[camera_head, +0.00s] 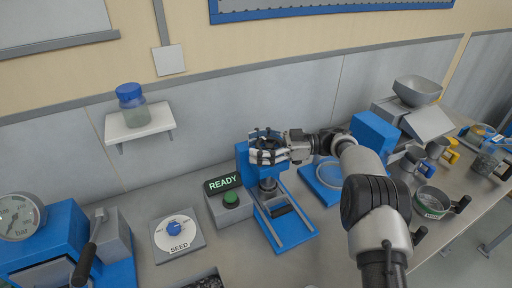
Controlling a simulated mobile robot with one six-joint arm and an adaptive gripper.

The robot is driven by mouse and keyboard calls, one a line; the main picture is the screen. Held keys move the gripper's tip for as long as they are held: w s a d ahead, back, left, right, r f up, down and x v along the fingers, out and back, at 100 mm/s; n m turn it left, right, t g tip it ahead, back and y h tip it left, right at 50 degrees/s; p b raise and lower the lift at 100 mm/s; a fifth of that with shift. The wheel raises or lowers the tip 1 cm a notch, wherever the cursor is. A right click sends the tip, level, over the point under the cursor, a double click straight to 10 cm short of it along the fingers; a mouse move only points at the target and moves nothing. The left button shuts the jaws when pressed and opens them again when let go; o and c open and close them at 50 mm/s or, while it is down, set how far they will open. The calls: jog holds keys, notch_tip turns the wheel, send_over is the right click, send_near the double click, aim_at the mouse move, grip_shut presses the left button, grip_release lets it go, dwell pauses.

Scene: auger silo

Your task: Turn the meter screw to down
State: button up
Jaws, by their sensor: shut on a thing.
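My gripper (266,150) is at the top of the blue stand (246,177) in the middle of the counter. Its fingers are closed around a dark part (264,136), which looks like the meter screw. The fingers cover most of this part, so I cannot tell which way it is turned. Below the gripper, a dark grey spout (268,186) sits above the stand's open base frame (296,236).
A READY sign (222,183) with a green button (231,199) stands just left of the stand. A SEED dial (179,243) lies farther left, near a gauge machine (60,243). A blue-lidded jar (131,105) is on a wall shelf. Scales and cups crowd the right.

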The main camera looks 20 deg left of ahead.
jog(key=shift+s+r+n+g+h+b, duration=0.2)
jog(key=shift+n+g+h+b, duration=0.2)
jog(key=shift+n+g, duration=0.3)
dwell(0.3)
jog(key=o, duration=1)
jog(key=shift+f, duration=0.1)
notch_tip(320, 180, up, 10)
